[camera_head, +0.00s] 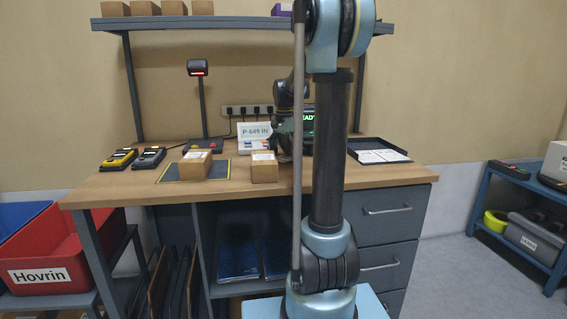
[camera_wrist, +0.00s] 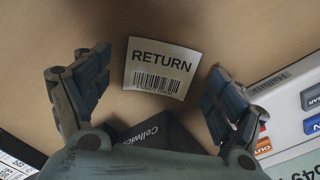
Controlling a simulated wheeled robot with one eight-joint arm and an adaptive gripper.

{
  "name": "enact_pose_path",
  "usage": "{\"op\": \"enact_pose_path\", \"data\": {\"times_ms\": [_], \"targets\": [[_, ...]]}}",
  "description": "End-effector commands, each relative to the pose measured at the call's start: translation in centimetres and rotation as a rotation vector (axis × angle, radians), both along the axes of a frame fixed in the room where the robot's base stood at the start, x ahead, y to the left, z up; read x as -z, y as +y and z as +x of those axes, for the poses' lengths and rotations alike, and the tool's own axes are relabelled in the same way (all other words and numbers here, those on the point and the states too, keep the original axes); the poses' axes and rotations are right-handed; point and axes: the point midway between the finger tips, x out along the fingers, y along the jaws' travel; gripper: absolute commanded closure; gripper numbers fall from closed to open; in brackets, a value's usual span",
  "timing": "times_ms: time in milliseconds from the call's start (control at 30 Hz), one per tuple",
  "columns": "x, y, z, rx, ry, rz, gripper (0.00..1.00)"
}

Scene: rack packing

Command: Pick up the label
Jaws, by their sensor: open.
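The label (camera_wrist: 163,68) is a small white square reading "RETURN" above a barcode. In the wrist view it lies on a brown surface, its edges slightly curled. My gripper (camera_wrist: 152,88) is open, with one finger on each side of the label and nothing held. Neither finger seems to touch it. In the head view my arm hides the label and my gripper's fingertips.
A dark "Cellwise" object (camera_wrist: 160,131) lies just below the label. A white sign (camera_head: 256,136) stands close by. Cardboard boxes (camera_head: 195,165) (camera_head: 264,167), handheld devices (camera_head: 119,159) and a black tray (camera_head: 378,151) rest on the wooden desk (camera_head: 130,187).

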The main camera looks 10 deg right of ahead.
Motion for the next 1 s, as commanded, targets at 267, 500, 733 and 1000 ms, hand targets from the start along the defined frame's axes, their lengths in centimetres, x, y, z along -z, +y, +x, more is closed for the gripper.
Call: {"op": "enact_pose_path", "data": {"times_ms": [267, 500, 733, 1000], "targets": [[0.1, -0.01, 0.01, 0.0, 0.0, 0.0, 0.13], [0.38, -0.01, 0.01, 0.0, 0.0, 0.0, 0.13], [0.48, -0.02, 0.01, 0.0, 0.0, 0.0, 0.13], [0.47, -0.03, 0.01, 0.0, 0.0, 0.0, 0.29]]}}
